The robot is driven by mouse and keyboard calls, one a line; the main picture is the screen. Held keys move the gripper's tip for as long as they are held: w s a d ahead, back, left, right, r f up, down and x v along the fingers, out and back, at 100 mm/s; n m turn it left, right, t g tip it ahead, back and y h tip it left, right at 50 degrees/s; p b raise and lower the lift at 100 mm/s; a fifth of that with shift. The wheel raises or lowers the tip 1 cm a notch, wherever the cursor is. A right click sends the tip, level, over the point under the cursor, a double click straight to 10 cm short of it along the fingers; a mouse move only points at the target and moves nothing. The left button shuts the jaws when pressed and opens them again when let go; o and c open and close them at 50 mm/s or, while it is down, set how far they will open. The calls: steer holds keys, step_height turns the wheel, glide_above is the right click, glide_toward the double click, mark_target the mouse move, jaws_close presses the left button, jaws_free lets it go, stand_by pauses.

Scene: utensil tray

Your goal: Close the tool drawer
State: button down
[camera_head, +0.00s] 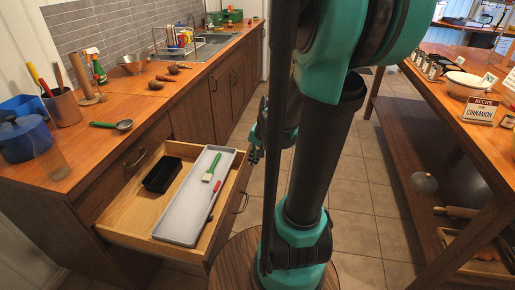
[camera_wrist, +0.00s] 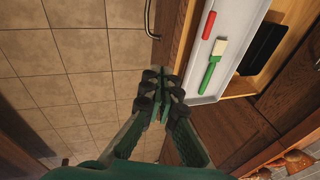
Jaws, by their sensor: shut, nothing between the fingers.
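The wooden tool drawer (camera_head: 130,207) stands pulled out from the cabinet below the left counter. It holds a light grey tray (camera_head: 180,218), a black box (camera_head: 162,175), a brush with a green handle (camera_head: 210,170) and a small red-handled tool (camera_head: 214,190). In the wrist view the drawer front (camera_wrist: 181,38) and its handle (camera_wrist: 151,20) show above my gripper (camera_wrist: 163,82). My gripper is shut and empty, beside the drawer front on the aisle side. In the head view my arm partly hides it.
The counter (camera_head: 95,125) carries a blue pot (camera_head: 25,140), a utensil cup (camera_head: 62,108) and a ladle (camera_head: 123,125). A wooden table (camera_head: 450,115) stands on the right. The tiled floor between is mostly free.

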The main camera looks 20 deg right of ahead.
steer(key=w+d+f+m+t+y, duration=0.1)
steer(key=w+d+f+m+y, duration=0.2)
steer(key=w+d+m, duration=0.6)
steer(key=w+d+f+m+y, duration=0.3)
steer(key=w+d+m, duration=0.5)
steer(key=w+d, duration=0.2)
steer(key=w+a+r+x, duration=0.1)
steer(key=x, duration=1.2)
steer(key=shift+w+r, duration=0.35)
steer(key=shift+r, duration=0.05)
